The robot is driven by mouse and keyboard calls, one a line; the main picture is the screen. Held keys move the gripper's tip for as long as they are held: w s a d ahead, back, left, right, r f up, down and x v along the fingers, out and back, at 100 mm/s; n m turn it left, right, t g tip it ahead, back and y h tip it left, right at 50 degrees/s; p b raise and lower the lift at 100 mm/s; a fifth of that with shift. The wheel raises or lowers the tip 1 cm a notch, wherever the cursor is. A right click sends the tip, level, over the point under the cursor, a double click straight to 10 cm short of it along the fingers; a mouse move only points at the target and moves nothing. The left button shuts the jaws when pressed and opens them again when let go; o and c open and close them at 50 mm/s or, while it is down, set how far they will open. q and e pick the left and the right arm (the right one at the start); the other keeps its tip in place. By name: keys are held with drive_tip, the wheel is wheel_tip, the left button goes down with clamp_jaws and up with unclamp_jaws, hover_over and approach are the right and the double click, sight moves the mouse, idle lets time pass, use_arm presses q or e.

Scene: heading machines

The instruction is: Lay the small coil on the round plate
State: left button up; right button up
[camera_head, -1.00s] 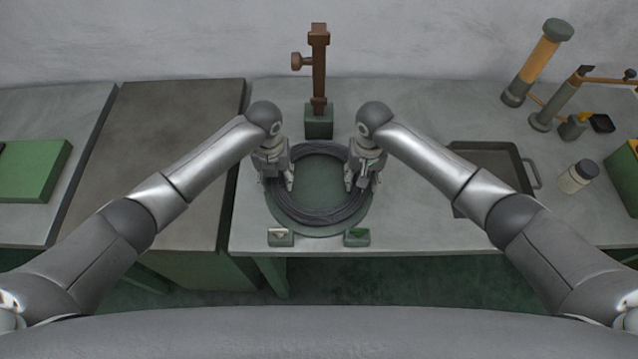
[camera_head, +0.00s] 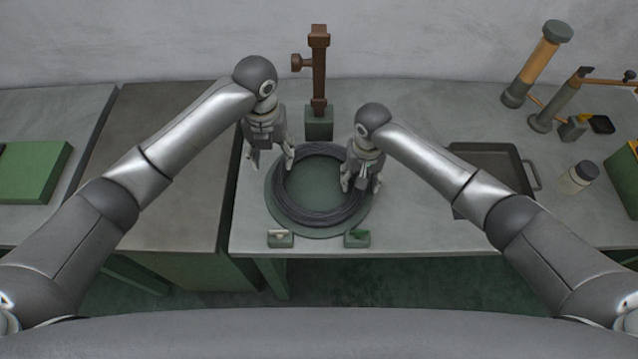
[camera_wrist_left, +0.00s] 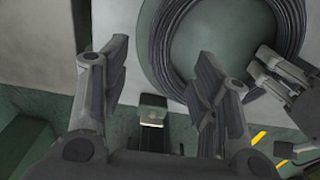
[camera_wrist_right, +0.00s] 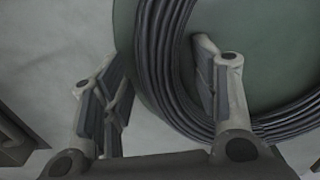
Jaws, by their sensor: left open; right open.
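The small coil (camera_head: 316,216), a ring of dark wire, lies flat on the round green plate (camera_head: 318,184). In the left wrist view the coil (camera_wrist_left: 290,15) lies on the plate, as it does in the right wrist view (camera_wrist_right: 165,75). My left gripper (camera_head: 270,165) is open and empty, raised to the left of the coil. My right gripper (camera_head: 360,183) is open at the coil's right side. In the right wrist view its fingers (camera_wrist_right: 160,90) stand either side of the coil's band, which runs between them without being gripped.
A brown post on a green block (camera_head: 319,125) stands behind the plate. Two small green blocks (camera_head: 281,239) (camera_head: 357,238) sit at its front edge. A dark tray (camera_head: 485,160), a jar (camera_head: 576,178) and orange-handled tools (camera_head: 540,60) are at the right.

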wheel_tip(320, 180, up, 12)
idle(0.6)
idle(0.5)
